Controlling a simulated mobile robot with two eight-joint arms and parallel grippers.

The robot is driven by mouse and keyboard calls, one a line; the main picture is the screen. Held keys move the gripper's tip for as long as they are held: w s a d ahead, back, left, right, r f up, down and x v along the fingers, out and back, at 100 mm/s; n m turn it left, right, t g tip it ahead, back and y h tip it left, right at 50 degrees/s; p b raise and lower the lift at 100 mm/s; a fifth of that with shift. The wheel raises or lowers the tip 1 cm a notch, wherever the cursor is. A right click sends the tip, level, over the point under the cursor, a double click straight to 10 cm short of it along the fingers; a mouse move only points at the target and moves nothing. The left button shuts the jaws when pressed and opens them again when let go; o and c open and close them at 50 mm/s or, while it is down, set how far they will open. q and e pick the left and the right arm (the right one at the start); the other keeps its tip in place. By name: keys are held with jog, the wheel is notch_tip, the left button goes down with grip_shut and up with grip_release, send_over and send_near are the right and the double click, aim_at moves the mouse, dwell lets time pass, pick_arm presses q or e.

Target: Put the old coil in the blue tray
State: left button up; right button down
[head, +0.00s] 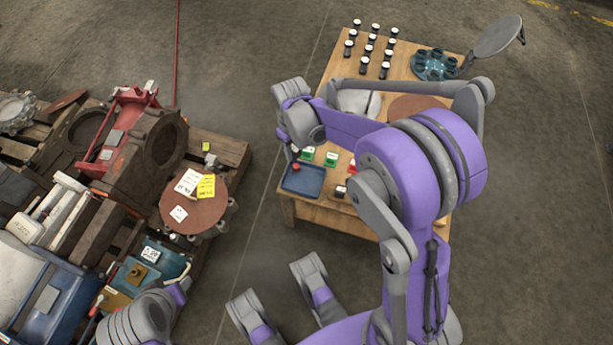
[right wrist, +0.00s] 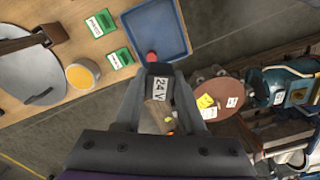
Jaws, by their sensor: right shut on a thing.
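My right gripper (right wrist: 158,98) is shut on a dark block-shaped coil with a white "24 V" label (right wrist: 159,88). In the head view the gripper (head: 293,152) is small and partly hidden by its own wrist, beside the back left edge of the blue tray (head: 301,180). The tray also shows beyond the fingertips in the right wrist view (right wrist: 173,30). A red round cap (right wrist: 151,57) shows just past the coil; I cannot tell whether it is on the coil or apart. The visible tray floor looks bare.
Green labelled holders (head: 331,158) stand behind the tray on the wooden table (head: 330,212). Several white-topped black cylinders (head: 370,48) and a teal round rack (head: 435,64) are farther back. A loaded pallet (head: 225,150) lies left, across clear floor. My right arm hides the table's middle.

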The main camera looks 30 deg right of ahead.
jog(key=shift+n, duration=0.4)
jog(key=f, duration=0.2)
jog(key=s+d+f+b, duration=0.1)
jog(key=f, duration=0.2)
jog(key=s+f, duration=0.1)
jog(key=f, duration=0.2)
jog(key=shift+s+d+f+b, duration=0.1)
jog(key=shift+d+b, duration=0.15)
jog(key=shift+b, duration=0.15)
jog(key=shift+f+b, duration=0.6)
jog(key=shift+f, duration=1.4)
jog(key=shift+f, duration=0.2)
jog(key=c, duration=0.5)
grip_release()
jog(key=shift+r, duration=0.1)
